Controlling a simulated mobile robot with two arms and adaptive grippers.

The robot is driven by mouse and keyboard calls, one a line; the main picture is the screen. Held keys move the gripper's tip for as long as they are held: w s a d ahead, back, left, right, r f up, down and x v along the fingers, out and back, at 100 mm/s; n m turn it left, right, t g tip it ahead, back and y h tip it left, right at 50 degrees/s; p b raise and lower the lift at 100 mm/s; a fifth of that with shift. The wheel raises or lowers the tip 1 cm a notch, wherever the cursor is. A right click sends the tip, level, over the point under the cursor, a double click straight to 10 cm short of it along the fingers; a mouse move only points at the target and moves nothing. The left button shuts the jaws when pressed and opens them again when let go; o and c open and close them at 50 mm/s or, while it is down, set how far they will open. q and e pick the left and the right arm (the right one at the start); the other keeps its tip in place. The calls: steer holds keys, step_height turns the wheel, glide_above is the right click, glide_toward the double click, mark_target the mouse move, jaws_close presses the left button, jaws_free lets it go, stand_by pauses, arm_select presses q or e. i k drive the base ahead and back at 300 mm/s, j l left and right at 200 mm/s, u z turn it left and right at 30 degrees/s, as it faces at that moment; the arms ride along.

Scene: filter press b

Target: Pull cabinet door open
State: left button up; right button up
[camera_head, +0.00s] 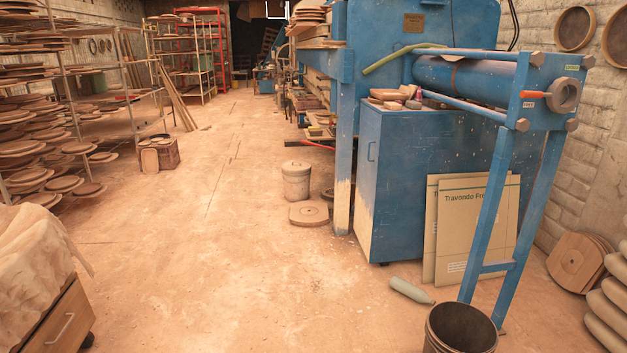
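A blue metal cabinet (440,135) stands right of the middle. Its narrow left face (368,200) looks like a door and carries a small blue handle (371,151) near the top. The door appears closed. Its lower part is worn to a pale colour. A wooden cabinet (60,325) at the bottom left also has a metal handle (63,328) and is partly covered by a cloth. Neither of my grippers is in view.
The dusty floor (220,230) is clear in the middle. A lidded bin (296,181) and a round board (308,214) stand left of the blue cabinet. A green bottle (410,290), a bucket (460,330) and leaning boards (475,230) are at the right. Racks (140,80) line the left.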

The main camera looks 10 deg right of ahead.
mark_target(368, 128)
steer(key=i+l+z, duration=0.1)
steer(key=i, duration=0.85)
steer(key=i+l, duration=0.2)
steer(key=i, duration=0.8)
steer(key=l+z, duration=0.05)
